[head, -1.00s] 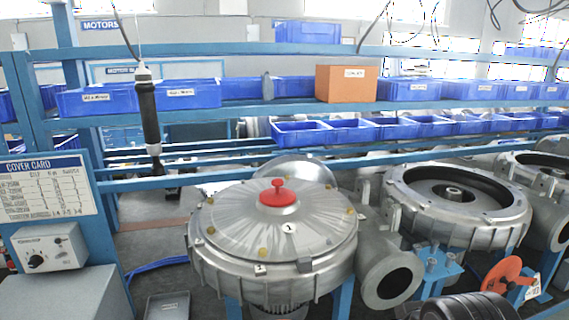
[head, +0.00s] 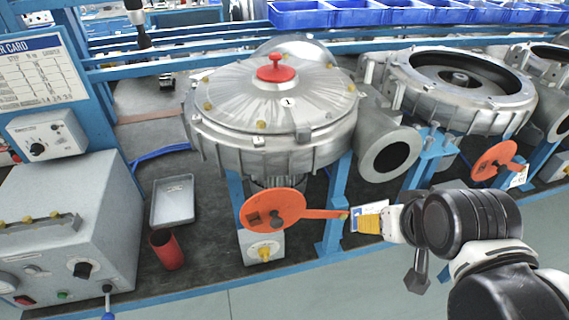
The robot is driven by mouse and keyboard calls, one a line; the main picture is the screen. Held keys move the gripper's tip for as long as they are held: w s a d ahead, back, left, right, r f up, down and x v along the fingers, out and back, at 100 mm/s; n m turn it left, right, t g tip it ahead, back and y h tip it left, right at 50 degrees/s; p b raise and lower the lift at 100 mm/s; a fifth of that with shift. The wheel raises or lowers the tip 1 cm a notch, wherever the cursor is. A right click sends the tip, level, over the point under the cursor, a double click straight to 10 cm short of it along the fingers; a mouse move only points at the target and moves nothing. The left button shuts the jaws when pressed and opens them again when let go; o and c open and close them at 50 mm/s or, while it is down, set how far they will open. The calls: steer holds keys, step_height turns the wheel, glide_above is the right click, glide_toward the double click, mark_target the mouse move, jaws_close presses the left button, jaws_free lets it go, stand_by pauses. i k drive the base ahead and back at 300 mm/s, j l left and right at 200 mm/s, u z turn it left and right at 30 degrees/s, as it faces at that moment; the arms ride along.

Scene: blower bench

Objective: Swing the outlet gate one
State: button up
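Blower one (head: 270,115) is the grey round housing with a red knob and a "1" label on its lid. Its orange outlet gate (head: 272,210) is a disc low in front of the housing, with a flat lever (head: 322,213) pointing right. The round outlet mouth (head: 389,158) is uncovered, up and right of the disc. My gripper (head: 369,222) comes in from the right, its yellow-padded fingertips at a white tag (head: 365,212) by the lever's end. I cannot tell whether they touch the lever or how far apart they are.
A second blower (head: 455,95) with its own orange gate (head: 493,160) stands at the right. A red cup (head: 166,250), a grey tray (head: 173,201) and a control box (head: 75,235) are at the left. Blue legs (head: 336,200) stand close around the gate.

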mark_target(275, 210)
steer(key=k+l, duration=0.4)
steer(key=l, duration=0.15)
steer(key=k+l, duration=0.45)
steer(key=l+u, duration=0.05)
